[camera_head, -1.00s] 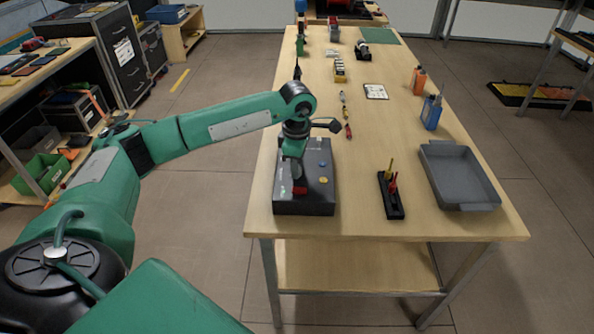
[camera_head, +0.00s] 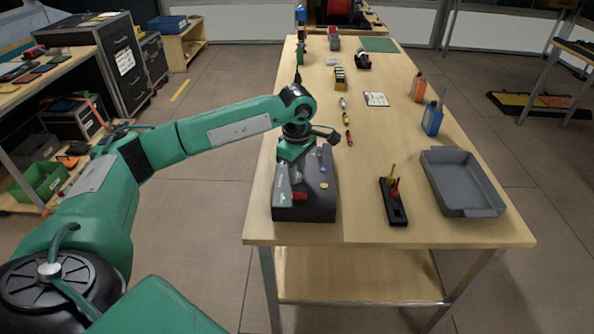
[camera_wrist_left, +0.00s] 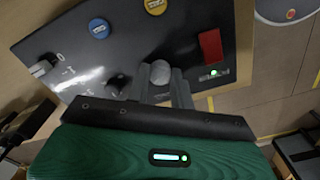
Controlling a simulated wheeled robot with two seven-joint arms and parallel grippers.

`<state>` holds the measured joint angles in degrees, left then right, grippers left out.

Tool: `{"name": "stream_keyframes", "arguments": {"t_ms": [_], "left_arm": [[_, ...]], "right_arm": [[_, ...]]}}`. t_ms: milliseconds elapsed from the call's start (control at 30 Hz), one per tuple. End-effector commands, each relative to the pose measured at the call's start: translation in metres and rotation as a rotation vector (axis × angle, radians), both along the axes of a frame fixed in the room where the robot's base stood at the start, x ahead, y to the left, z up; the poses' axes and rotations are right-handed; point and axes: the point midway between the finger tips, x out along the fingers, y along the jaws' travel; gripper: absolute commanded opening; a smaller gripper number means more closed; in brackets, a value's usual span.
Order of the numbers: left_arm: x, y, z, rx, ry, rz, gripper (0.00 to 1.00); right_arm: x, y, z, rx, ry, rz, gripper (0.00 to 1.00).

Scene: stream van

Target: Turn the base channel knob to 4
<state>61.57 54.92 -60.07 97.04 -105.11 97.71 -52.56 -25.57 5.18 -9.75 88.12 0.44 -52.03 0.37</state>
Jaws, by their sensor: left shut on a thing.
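The base station is a dark box (camera_head: 318,208) on the near left end of the table. My left gripper (camera_head: 297,182) points down at the panel. In the left wrist view its fingers (camera_wrist_left: 163,82) are shut on a small grey knob (camera_wrist_left: 160,71), mostly hidden between them. The pointer and the channel number cannot be read. My right gripper is out of view.
A black holder with pens (camera_head: 393,203) and a grey tray (camera_head: 463,184) stand right of the box. Blue (camera_head: 432,120) and orange (camera_head: 418,88) bottles stand farther back. The tabletop between box and pen holder is clear.

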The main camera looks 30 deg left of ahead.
Motion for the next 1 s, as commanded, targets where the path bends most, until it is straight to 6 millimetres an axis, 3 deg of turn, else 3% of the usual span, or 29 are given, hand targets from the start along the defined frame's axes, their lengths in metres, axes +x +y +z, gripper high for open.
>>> {"name": "stream_keyframes", "arguments": {"t_ms": [133,167,233,267,533,667,1000], "left_arm": [[0.001,0.0,0.001,0.0,-0.004,0.001,0.0],[0.001,0.0,0.001,0.0,-0.004,0.001,0.29],[0.001,0.0,0.001,0.0,-0.003,0.001,0.43],[0.001,0.0,0.001,0.0,-0.003,0.001,0.45],[0.0,0.0,0.001,0.0,-0.002,0.001,0.45],[0.001,0.0,0.01,0.0,-0.004,0.002,0.45],[0.001,0.0,0.082,0.0,-0.007,0.002,0.45]], "right_arm": [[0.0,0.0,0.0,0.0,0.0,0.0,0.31],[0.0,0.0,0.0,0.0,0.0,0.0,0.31],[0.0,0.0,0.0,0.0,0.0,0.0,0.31],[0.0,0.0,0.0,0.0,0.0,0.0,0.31],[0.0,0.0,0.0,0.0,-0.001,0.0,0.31],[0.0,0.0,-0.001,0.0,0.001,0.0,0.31],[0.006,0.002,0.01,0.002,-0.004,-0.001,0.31]]}}
